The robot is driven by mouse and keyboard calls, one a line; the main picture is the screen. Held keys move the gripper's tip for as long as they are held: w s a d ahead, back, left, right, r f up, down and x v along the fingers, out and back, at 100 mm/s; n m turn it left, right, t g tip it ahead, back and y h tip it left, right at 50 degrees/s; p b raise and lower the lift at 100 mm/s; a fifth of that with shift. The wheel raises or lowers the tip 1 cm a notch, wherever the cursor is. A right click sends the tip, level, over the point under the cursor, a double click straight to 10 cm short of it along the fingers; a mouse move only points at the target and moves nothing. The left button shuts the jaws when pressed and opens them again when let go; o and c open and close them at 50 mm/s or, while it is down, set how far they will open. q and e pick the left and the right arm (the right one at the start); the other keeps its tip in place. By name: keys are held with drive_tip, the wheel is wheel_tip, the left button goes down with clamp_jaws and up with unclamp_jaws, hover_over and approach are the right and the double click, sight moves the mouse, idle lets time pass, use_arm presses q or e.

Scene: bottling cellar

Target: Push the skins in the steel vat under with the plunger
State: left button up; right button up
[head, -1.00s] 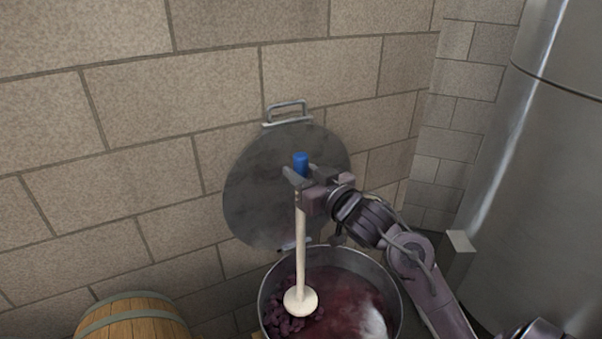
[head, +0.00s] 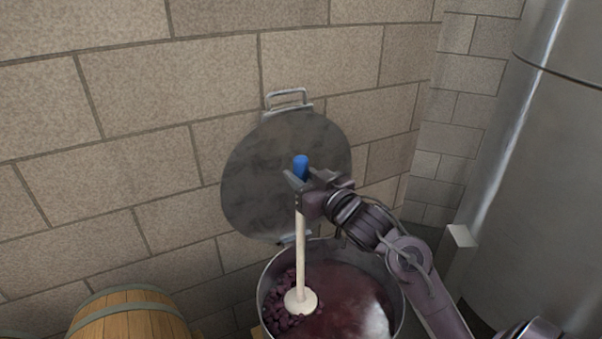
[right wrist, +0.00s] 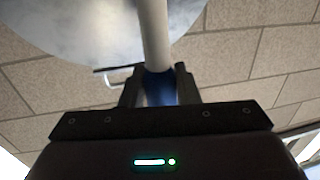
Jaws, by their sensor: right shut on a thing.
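The steel vat (head: 402,318) stands open at the bottom centre of the head view, with dark red liquid (head: 345,295) in it. Dark skins (head: 275,302) are heaped along its left side. My right gripper (head: 299,182) is shut on the plunger (head: 300,245) near its blue top, above the vat. The plunger is upright, and its pale round foot (head: 301,302) is over the left part of the vat at the skins' edge. I cannot tell whether the foot touches them. My left gripper is not in view.
The vat's round lid (head: 265,190) stands raised behind it against the block wall (head: 150,180). A wooden barrel (head: 130,318) is at the lower left. A large steel tank (head: 540,180) stands at the right.

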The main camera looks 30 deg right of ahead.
sight(301, 158)
wheel_tip(301, 158, down, 7)
drive_tip(key=b, duration=0.4)
drive_tip(key=shift+f+b, duration=0.15)
drive_tip(key=shift+b, duration=0.15)
idle(0.6)
wheel_tip(301, 158, up, 12)
drive_tip(key=p, duration=1.2)
drive_tip(key=shift+r+p, duration=0.6)
drive_tip(key=shift+p, duration=0.05)
wheel_tip(301, 158, up, 8)
drive_tip(key=p, duration=0.7)
drive_tip(key=shift+f, duration=0.1)
